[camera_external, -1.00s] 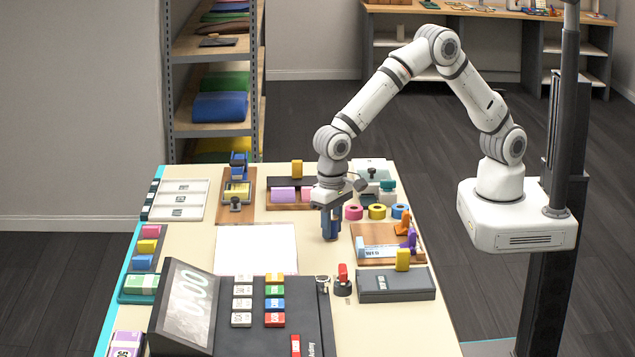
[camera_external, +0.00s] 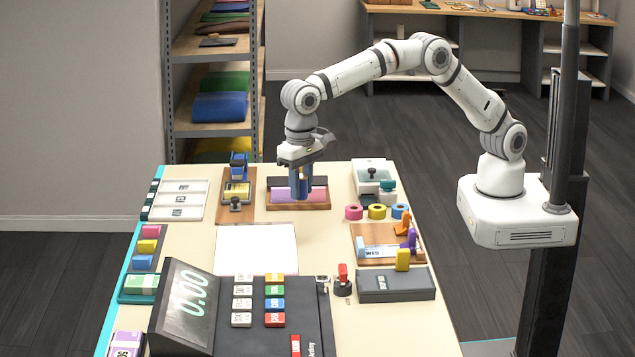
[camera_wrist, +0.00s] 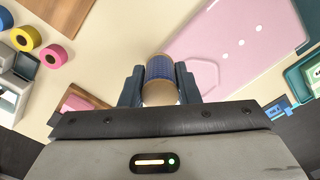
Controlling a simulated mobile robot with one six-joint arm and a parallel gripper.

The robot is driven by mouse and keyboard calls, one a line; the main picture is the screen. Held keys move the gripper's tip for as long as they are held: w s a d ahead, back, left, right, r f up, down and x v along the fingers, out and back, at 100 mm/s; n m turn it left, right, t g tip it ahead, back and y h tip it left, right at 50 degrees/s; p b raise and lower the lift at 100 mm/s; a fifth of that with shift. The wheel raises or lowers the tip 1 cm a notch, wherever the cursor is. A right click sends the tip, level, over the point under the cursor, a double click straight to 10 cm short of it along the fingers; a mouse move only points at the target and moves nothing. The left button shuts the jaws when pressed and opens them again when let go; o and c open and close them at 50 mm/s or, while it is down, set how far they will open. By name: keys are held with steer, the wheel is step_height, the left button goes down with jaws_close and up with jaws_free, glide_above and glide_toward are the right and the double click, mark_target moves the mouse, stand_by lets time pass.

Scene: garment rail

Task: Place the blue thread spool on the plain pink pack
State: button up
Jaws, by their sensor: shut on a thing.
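The blue thread spool (camera_wrist: 159,70) is gripped between the two dark blue fingers of my gripper (camera_wrist: 160,88) in the wrist view. Its tan end faces the camera. In the external view my gripper (camera_external: 300,188) points down over the wooden tray (camera_external: 298,206) near the table's far edge, and the spool is hard to tell from the fingers there. Pink packing (camera_external: 280,195) shows on this tray to the left of the fingers, and more pink shows to the right. The fingers hide the middle. I cannot tell whether the spool touches a pack.
A blue and yellow device (camera_external: 237,185) stands left of the tray. Pink, yellow and blue rolls (camera_external: 377,211) lie to the right. A pale sheet (camera_external: 255,250) lies in front.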

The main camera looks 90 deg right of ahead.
steer(key=r+p, duration=0.1)
steer(key=p, duration=0.1)
glide_above(282, 242)
steer(key=shift+m, duration=0.3)
step_height(282, 242, down, 10)
steer(key=shift+r+p, duration=0.2)
steer(key=shift+p, duration=0.7)
steer(key=shift+f, duration=0.2)
steer(key=o, duration=1)
steer(key=shift+c, duration=0.2)
steer(key=shift+r, duration=0.1)
step_height(282, 242, up, 12)
steer(key=b, duration=0.1)
steer(key=shift+r, duration=0.15)
